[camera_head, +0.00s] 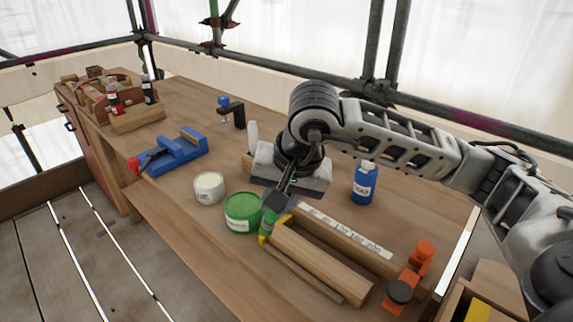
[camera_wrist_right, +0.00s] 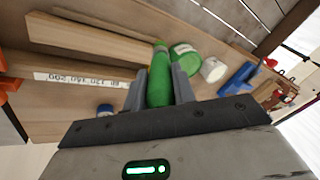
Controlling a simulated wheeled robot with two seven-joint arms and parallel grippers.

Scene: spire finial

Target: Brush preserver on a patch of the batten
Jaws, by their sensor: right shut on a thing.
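My right gripper (camera_head: 276,202) is shut on a green-handled brush (camera_head: 268,222), which has a yellow band near its lower end. In the right wrist view the green handle (camera_wrist_right: 159,80) sits between the two fingers. The brush tip is low beside the left end of a thick wooden batten (camera_head: 322,262); I cannot tell whether it touches. The batten also shows in the right wrist view (camera_wrist_right: 90,40). A green tin (camera_head: 242,213), perhaps the preserver, stands just left of the brush. My left gripper is not in view.
A thin strip (camera_head: 305,276) lies before the batten, and a number-labelled board (camera_head: 350,234) behind it. Around are a white tin (camera_head: 209,188), blue bottle (camera_head: 365,183), blue vise (camera_head: 175,152) and orange clamp (camera_head: 412,275). The bench's left front is clear.

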